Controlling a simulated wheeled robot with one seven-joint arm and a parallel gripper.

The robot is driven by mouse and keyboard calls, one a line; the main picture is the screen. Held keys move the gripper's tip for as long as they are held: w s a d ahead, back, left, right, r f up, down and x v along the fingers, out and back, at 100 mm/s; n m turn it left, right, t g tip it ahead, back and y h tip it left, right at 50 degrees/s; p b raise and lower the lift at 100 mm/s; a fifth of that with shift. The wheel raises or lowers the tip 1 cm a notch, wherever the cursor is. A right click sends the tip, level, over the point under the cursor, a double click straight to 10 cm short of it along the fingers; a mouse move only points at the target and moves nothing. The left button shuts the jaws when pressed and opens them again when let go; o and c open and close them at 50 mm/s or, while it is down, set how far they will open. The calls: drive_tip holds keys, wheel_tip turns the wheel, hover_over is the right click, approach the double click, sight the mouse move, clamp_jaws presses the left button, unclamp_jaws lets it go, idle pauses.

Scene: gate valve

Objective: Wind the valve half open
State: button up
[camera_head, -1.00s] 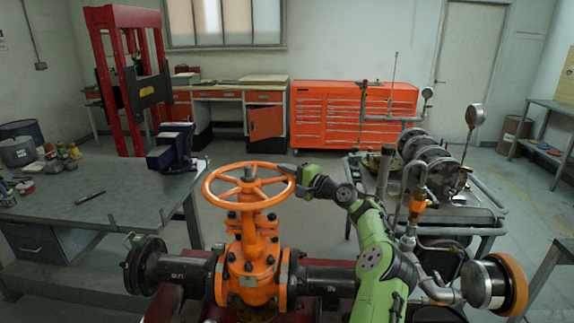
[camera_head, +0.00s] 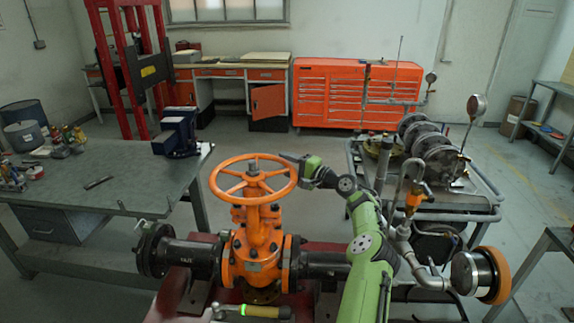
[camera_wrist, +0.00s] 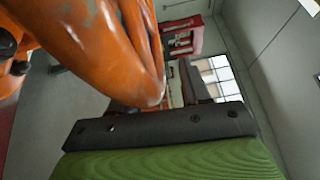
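The orange gate valve (camera_head: 258,240) stands upright in a black horizontal pipe in the head view. Its orange handwheel (camera_head: 215,188) lies level on top, with the stem (camera_head: 253,165) rising through the hub. My gripper (camera_head: 290,158) is at the far right part of the wheel's rim, coming in from the right. In the wrist view the rim (camera_wrist: 95,50) passes close in front of my gripper (camera_wrist: 165,95) and hides part of its fingers. One dark finger shows just right of the rim. Whether the fingers clamp the rim cannot be made out.
A workbench (camera_head: 115,180) with a blue vise (camera_head: 177,135) stands at the left. A metal cart (camera_head: 470,208) with flanged pipework and gauges stands close at the right, beside my arm. A handle with a green ring (camera_head: 255,311) shows at the bottom edge. Open floor lies behind the valve.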

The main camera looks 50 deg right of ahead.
drive_tip(key=shift+f, duration=0.2)
drive_tip(key=shift+s+d, duration=0.1)
drive_tip(key=shift+s, duration=0.35)
drive_tip(key=s+d, duration=0.2)
drive_tip(key=s, duration=1.2)
drive_tip(key=shift+s+d+b, duration=0.15)
drive_tip(key=shift+s+b, duration=0.15)
drive_tip(key=shift+b, duration=0.15)
drive_tip(key=shift+f, duration=0.1)
